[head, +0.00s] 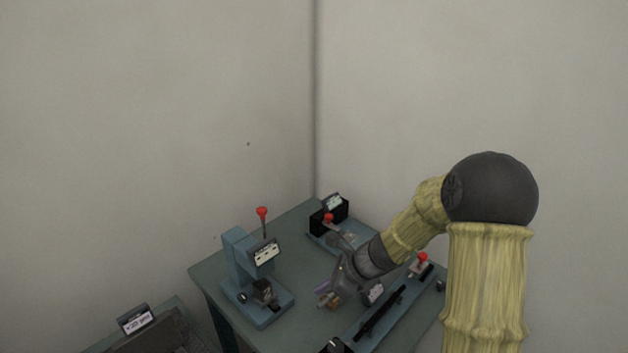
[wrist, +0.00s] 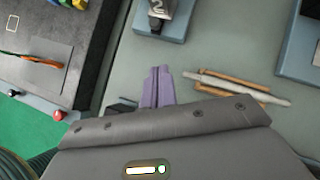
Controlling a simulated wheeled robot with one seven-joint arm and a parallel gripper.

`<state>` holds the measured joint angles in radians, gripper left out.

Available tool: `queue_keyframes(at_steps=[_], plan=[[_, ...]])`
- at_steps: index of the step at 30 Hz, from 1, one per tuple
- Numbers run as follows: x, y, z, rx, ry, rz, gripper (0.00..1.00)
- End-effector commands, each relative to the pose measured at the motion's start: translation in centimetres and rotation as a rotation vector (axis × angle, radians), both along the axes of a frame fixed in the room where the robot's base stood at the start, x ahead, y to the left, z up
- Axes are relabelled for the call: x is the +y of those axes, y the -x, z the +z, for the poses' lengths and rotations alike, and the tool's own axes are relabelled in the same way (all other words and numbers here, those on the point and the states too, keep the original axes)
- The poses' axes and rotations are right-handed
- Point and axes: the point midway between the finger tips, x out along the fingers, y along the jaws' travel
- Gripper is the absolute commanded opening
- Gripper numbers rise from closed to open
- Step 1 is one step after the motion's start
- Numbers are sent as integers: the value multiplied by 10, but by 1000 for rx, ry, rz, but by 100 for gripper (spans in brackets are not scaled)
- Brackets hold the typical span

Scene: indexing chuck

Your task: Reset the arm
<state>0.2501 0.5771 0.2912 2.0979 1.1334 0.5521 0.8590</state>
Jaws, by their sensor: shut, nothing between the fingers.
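My gripper (head: 325,293) is low over the middle of the grey-green bench, at the end of my yellow-sleeved arm. In the wrist view its purple fingers (wrist: 160,80) are together, with nothing between them. Tan sticks and a pale rod (wrist: 238,88) show to the right of the fingers in the wrist view. I cannot tell how far the fingertips are above the bench top.
A blue press-like fixture (head: 245,260) with a red-knobbed lever stands left of my gripper. Another red-knobbed fixture (head: 332,225) is behind, and a long blue base (head: 372,325) is at right. A dark tray (wrist: 50,70) holds an orange-handled tool. Walls close off the back.

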Motion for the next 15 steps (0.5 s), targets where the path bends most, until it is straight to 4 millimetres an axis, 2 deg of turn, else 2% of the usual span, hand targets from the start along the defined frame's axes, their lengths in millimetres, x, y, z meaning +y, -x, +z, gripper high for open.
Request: queue_keyframes(at_steps=[5, 8, 15], plan=[[-8, 20, 5, -73, 104, 149, 0], [-20, 44, 10, -160, 228, 341, 0], [-62, 106, 29, -384, 549, 921, 0]])
